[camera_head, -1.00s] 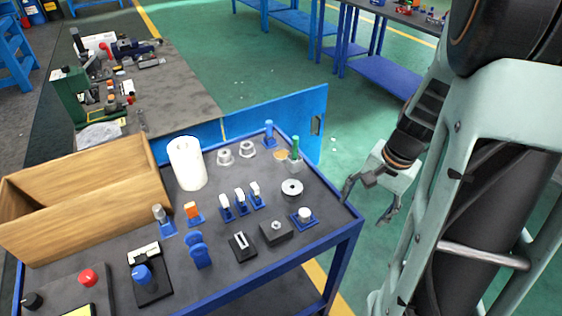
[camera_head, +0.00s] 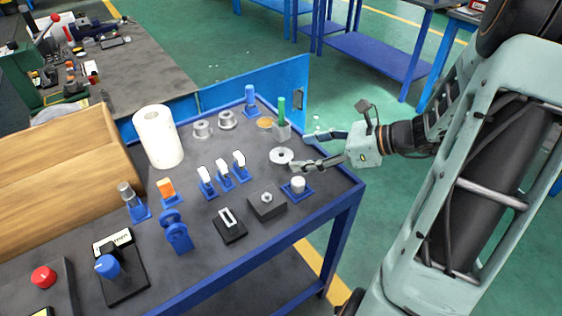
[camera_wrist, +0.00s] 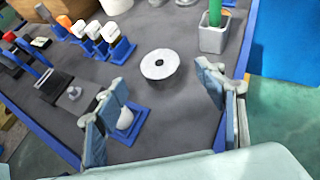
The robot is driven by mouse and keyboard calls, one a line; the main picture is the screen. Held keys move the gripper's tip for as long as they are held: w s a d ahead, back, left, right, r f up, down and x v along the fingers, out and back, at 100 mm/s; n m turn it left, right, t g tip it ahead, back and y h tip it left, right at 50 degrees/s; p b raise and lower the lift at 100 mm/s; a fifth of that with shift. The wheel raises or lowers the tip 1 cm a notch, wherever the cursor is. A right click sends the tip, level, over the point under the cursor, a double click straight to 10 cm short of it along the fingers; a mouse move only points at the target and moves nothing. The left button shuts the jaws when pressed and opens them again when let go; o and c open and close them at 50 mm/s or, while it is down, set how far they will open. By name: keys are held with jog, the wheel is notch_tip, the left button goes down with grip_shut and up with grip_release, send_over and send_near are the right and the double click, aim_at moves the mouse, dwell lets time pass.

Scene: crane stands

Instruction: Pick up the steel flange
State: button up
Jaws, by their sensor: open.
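The steel flange (camera_head: 281,155) appears to be the pale round disc with a small centre hole, lying flat on the dark cart top near its right edge. It also shows in the wrist view (camera_wrist: 160,65), ahead of and between the finger lines. My gripper (camera_head: 307,151) is open and empty, just right of the disc, its fingers pointing left over the cart edge. In the wrist view my gripper (camera_wrist: 160,92) has its fingers spread wide on either side, with bare tabletop between them and the disc. I see no contact with the disc.
A white knob on a blue base (camera_head: 297,187) is close to the lower finger. A grey holder with a green rod (camera_head: 282,128) stands behind the disc. A wooden box (camera_head: 60,185) is left.

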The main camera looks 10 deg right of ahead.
aim_at(282, 155)
jog(key=b+x, duration=0.2)
jog(key=x, duration=0.5)
jog(key=shift+w+a+f, duration=0.15)
jog(key=shift+a, duration=0.1)
jog(key=shift+c, duration=0.4)
jog(key=c, duration=1.5)
grip_shut()
